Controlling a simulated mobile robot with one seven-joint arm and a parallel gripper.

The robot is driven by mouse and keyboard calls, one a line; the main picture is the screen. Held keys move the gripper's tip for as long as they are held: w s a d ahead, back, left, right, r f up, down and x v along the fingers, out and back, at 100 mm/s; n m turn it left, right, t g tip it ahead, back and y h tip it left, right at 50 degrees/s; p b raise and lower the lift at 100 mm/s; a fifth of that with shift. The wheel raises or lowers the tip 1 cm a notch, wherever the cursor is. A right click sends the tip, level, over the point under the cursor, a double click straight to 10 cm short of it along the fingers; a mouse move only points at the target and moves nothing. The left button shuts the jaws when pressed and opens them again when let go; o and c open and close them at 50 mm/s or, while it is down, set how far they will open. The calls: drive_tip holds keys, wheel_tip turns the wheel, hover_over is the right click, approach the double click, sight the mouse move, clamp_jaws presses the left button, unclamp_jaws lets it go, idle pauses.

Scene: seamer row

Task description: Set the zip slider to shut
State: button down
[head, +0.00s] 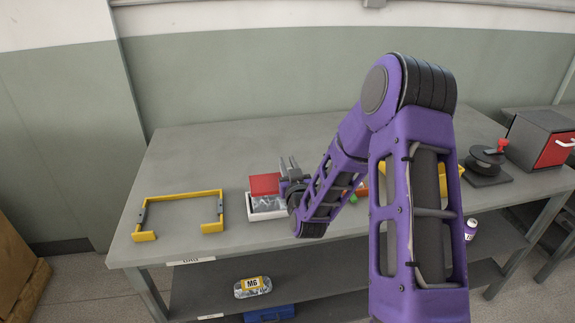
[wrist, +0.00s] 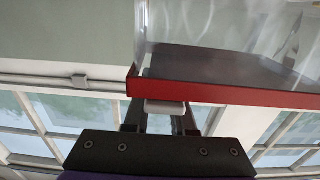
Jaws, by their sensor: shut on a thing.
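My gripper (wrist: 163,112) is shut on a small pale block, the zip slider (wrist: 165,106), in the wrist view. The slider sits against the lower edge of a red strip (wrist: 240,94), near the strip's left end. Clear film (wrist: 225,25) rises from the strip, and the strip runs on past the right edge of the picture. In the head view my gripper (head: 289,164) is beside a red panel (head: 264,184) and a white-edged tray (head: 268,216) holding clear, shiny material. The slider cannot be made out there, and my arm hides part of this area.
A yellow frame (head: 180,196) stands on the grey bench (head: 190,160) at left. A black reel (head: 485,160) and a grey cabinet with a red front (head: 545,138) are at right. An M6 pack (head: 252,287) lies on the lower shelf. The bench behind my gripper is clear.

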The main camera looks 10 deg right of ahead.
drive_tip(key=shift+d+f+b, duration=0.1)
drive_tip(key=shift+f+b, duration=0.05)
drive_tip(key=shift+b, duration=0.5)
drive_tip(key=c, duration=0.7)
unclamp_jaws()
drive_tip(key=shift+s, duration=0.1)
